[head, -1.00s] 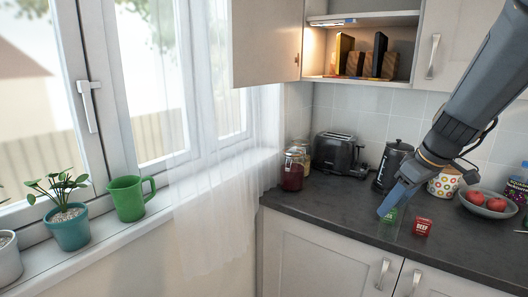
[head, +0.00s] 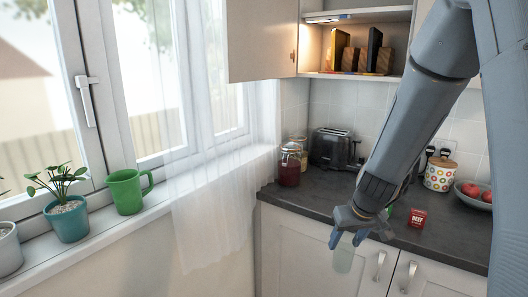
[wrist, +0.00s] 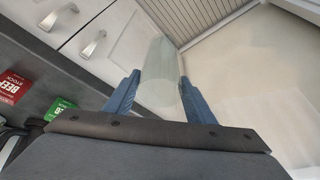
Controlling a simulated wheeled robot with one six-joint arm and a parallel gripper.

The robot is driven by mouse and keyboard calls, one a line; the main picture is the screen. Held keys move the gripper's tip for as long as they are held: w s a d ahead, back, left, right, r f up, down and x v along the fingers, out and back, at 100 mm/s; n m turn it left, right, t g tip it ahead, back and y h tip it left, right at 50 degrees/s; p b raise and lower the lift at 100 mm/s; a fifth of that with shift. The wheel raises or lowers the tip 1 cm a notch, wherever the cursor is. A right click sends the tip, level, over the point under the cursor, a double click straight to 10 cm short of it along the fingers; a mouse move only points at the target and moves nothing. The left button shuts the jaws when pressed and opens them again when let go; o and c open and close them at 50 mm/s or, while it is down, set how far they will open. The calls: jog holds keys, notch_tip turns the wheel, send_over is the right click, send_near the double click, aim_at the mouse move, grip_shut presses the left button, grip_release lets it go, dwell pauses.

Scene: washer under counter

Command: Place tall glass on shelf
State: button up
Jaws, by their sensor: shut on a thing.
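The tall glass (head: 344,256) is clear with a faint green tint. My gripper (head: 348,238) is shut on it and holds it in the air in front of the counter's front edge, before the lower cabinet doors. The wrist view shows the glass (wrist: 160,75) between my two blue fingers (wrist: 160,95). The open wall-cabinet shelf (head: 350,76) is up at the back, above the toaster. It holds dark and yellow upright book-like items between wooden blocks. A cabinet door stands open at its left.
The dark counter (head: 315,193) carries a toaster (head: 335,149), jars (head: 290,165), a red stock box (head: 417,218), a dotted canister (head: 439,173) and a bowl of red fruit (head: 474,194). A green mug (head: 125,192) and potted plants stand on the windowsill.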

jog(key=s+a+f, duration=0.1)
jog(key=a+f, duration=0.1)
jog(key=f, duration=0.6)
jog(key=s+a+f+m, duration=0.1)
jog(key=s+f, duration=0.1)
jog(key=f, duration=0.6)
jog(key=shift+s+a+h, duration=0.2)
jog(key=shift+a+h, duration=0.1)
jog(key=shift+a, duration=0.1)
jog(key=shift+f, duration=0.1)
